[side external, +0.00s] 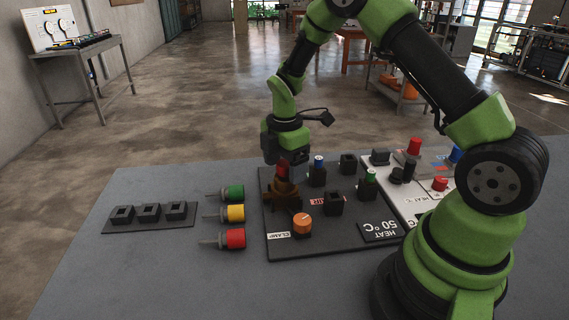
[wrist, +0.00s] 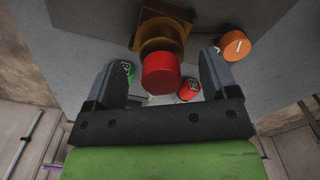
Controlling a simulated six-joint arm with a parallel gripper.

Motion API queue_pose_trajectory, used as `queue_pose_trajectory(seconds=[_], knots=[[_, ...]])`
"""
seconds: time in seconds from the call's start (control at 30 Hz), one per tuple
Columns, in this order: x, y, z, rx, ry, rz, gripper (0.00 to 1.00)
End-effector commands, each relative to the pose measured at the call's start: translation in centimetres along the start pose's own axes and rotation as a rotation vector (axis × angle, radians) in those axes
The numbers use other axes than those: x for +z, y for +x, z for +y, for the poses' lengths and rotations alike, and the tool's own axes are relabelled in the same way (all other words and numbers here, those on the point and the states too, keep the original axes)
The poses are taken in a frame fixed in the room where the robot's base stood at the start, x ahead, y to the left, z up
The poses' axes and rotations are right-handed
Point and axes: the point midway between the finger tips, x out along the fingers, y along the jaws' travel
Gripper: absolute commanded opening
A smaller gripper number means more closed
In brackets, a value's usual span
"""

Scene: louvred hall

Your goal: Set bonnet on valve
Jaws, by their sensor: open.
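A bronze-brown valve body (side external: 279,195) stands upright on the dark panel; it also shows in the wrist view (wrist: 168,32). A red cylindrical piece (side external: 282,171), which looks like the bonnet, sits upright at its top and also shows in the wrist view (wrist: 161,75). I cannot tell whether it is fully seated. My gripper (side external: 287,161) is right above and around the red piece. In the wrist view my gripper (wrist: 159,65) is open, one finger on each side of the red piece, with gaps showing. The joint between the red piece and valve is partly hidden.
Green (side external: 234,193), yellow (side external: 235,213) and red (side external: 235,238) stemmed cylinders lie left of the panel (side external: 350,240). An orange clamp knob (side external: 302,223) and several blocks stand close by on it. A strip of three black sockets (side external: 149,212) lies farther left. The front-left tabletop is clear.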

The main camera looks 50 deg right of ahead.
Motion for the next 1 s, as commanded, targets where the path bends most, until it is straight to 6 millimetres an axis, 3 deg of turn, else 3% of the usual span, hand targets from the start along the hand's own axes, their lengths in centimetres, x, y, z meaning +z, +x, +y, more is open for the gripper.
queue_pose_trajectory(seconds=[0.17, 0.5, 0.87, 1.0], knots=[[0.0, -0.9, 0.1, 0.002, -0.001, 0.000, 0.79], [0.0, -4.7, 0.0, 0.002, -0.001, 0.000, 0.79], [0.0, -5.0, 0.0, 0.000, 0.000, 0.000, 0.79], [0.0, -6.1, 0.1, 0.004, 0.000, 0.000, 0.79]])
